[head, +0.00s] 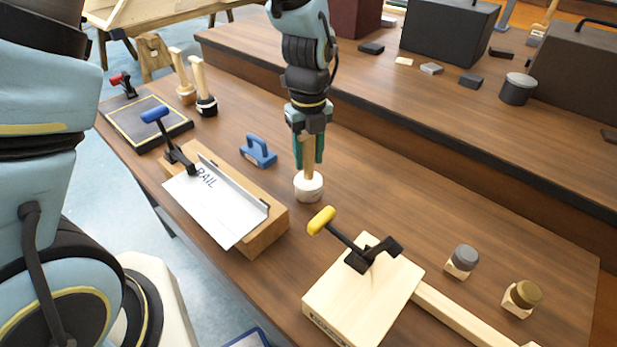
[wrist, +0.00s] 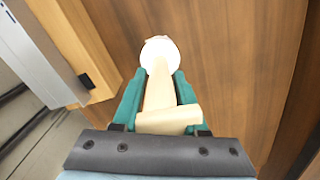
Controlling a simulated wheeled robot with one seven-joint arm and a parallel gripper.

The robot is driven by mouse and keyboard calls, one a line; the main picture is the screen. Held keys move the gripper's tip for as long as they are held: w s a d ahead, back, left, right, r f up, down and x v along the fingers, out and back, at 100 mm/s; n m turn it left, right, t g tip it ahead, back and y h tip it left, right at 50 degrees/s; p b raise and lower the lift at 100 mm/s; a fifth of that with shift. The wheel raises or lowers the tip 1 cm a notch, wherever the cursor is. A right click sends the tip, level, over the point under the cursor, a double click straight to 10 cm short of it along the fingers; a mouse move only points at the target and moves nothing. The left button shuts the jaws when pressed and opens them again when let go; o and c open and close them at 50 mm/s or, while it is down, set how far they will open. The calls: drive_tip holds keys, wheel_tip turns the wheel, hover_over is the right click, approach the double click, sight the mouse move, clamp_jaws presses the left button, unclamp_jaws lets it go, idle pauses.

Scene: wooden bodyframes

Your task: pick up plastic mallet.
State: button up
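The plastic mallet (head: 308,188) has a white head and a pale wooden handle. It stands upright, head down, on the brown workbench, and its white head also shows in the wrist view (wrist: 160,52). My gripper (head: 309,163) points straight down over it, with a green finger on each side of the handle. In the wrist view my gripper (wrist: 162,78) has the handle between its fingers, very close to both. I cannot tell whether they press on it. The head is below the fingertips and appears to rest on the bench.
A wooden block with a metal rail (head: 225,200) stands left of the mallet, and a blue-handled tool (head: 258,151) is behind left. A yellow-handled clamp (head: 345,240) on a pale board is in front right. Two other mallets (head: 182,88) (head: 205,103) stand back left. Bench right of the mallet is clear.

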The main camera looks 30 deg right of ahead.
clamp_jaws()
idle(0.3)
